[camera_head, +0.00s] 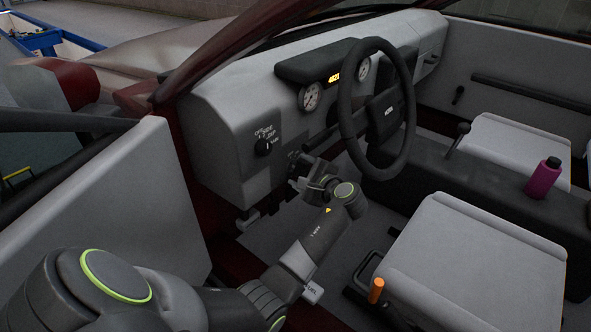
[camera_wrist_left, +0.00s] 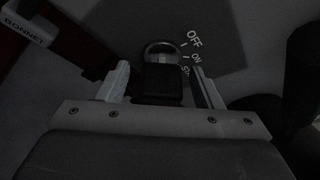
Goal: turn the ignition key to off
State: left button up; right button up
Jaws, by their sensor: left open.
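The ignition key's black head (camera_wrist_left: 160,82) is between my left gripper's fingers in the left wrist view. A silver ring (camera_wrist_left: 160,50) shows just beyond it, with the printed marks OFF, ON and a partly hidden "ST" to its right. My left gripper (camera_wrist_left: 162,86) is open around the key head, with a visible gap on each side. In the head view my left gripper (camera_head: 300,180) is at the dashboard, below and left of the steering wheel, and hides the key. Which mark the key points to is unclear. My right gripper is out of view.
A light switch knob (camera_head: 262,147) is left of the gripper on the dashboard (camera_head: 225,115). The steering wheel (camera_head: 347,120) is close on the right. The seat (camera_head: 480,270), an orange-topped lever (camera_head: 376,290) and a purple bottle (camera_head: 543,178) are farther right. A BONNET label (camera_wrist_left: 28,28) shows at upper left.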

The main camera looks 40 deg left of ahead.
pick_arm(q)
jog(key=shift+a, duration=0.15)
jog(key=c, duration=1)
